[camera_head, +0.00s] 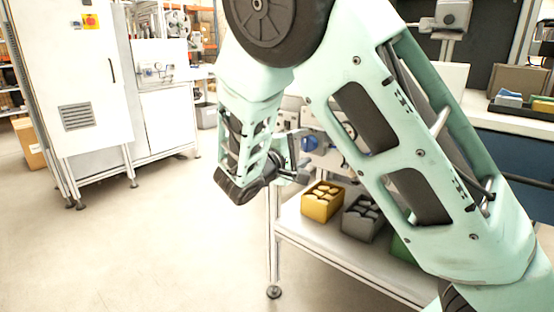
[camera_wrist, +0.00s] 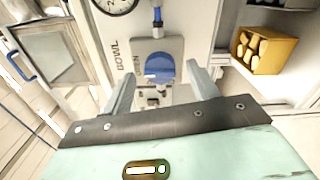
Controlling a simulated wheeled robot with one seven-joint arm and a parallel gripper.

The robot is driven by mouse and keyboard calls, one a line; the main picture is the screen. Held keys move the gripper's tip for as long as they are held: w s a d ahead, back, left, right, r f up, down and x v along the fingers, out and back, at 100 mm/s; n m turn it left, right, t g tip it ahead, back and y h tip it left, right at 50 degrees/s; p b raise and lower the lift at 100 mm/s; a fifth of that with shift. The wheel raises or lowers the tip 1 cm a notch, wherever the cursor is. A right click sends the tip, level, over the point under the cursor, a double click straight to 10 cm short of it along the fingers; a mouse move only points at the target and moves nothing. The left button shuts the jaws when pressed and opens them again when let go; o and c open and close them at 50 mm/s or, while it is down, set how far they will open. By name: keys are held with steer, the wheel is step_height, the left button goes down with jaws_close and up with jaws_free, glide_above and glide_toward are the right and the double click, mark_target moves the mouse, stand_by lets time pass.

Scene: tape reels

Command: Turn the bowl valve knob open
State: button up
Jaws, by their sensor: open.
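The blue bowl valve knob (camera_wrist: 160,66) sits on a grey plate in the wrist view, beside the printed word BOWL and a partly hidden word ending in EN. My gripper (camera_wrist: 163,74) has its two fingers apart, one on each side of the knob in this view. I cannot tell whether either finger touches it. In the head view my gripper (camera_head: 293,165) is at the panel, partly hidden by my arm. A blue knob (camera_head: 309,143) shows just beyond it there, partly covered.
A round gauge (camera_wrist: 116,3) and a thin blue fitting (camera_wrist: 157,16) are above the knob. A yellow bin (camera_head: 321,201) and a grey bin (camera_head: 362,220) stand on the shelf below the panel. A white cabinet (camera_head: 75,90) is at the left, with open floor between.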

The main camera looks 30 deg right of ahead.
steer(key=p+v, duration=0.2)
steer(key=v, duration=1.4)
steer(key=shift+p, duration=0.4)
steer(key=s+a+f+g+y, duration=0.1)
steer(key=s+f+g+y, duration=0.1)
steer(key=s+y, duration=0.3)
steer(key=s+a+f+n+g+y, duration=0.1)
steer(key=s+f+g+y, duration=0.15)
steer(key=s, duration=0.35)
steer(key=s+a+f+g+y, duration=0.1)
steer(key=s+f+g+y, duration=0.1)
steer(key=s+g+y, duration=0.3)
steer(key=s+a+r+t+y, duration=0.2)
steer(key=s+a+t+y, duration=0.25)
steer(key=s+a, duration=0.3)
step_height(320, 180, up, 27)
steer(key=g+p, duration=0.1)
steer(key=p, duration=2.6)
steer(key=shift+s+d+n+y+p, duration=0.3)
steer(key=shift+s+d+p, duration=0.05)
steer(key=shift+p, duration=0.05)
